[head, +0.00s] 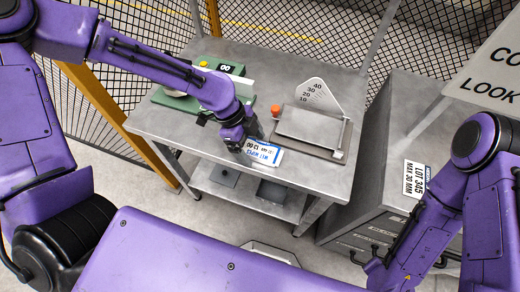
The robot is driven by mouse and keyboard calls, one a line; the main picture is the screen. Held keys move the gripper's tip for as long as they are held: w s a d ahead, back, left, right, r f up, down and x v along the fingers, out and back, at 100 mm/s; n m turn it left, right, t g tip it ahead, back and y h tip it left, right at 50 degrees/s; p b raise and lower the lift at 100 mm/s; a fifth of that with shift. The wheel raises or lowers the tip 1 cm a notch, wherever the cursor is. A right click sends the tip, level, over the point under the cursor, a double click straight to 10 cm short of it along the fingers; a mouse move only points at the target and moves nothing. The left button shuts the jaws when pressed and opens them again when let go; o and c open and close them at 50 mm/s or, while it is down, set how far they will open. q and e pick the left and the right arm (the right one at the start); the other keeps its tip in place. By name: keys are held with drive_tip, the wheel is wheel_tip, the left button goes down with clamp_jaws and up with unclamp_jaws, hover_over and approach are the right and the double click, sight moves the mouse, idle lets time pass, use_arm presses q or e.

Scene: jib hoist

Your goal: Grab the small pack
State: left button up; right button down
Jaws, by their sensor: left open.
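A small white pack or card with blue and black print (262,152) is at the front edge of the metal workbench (325,178). I cannot tell its full shape, as my left gripper partly covers it. My left gripper (243,139) is open and points down right at its left part. The frame does not show whether the fingers touch it.
On the bench, a grey plate device with a numbered scale (318,95) and an orange knob (275,111) stands right of my gripper. A green device (180,103) stands behind my left arm. A grey cabinet (385,150) with a lot sign (416,180) is at the right.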

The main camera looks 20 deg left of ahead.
use_arm(q)
drive_tip(key=c, duration=1.1)
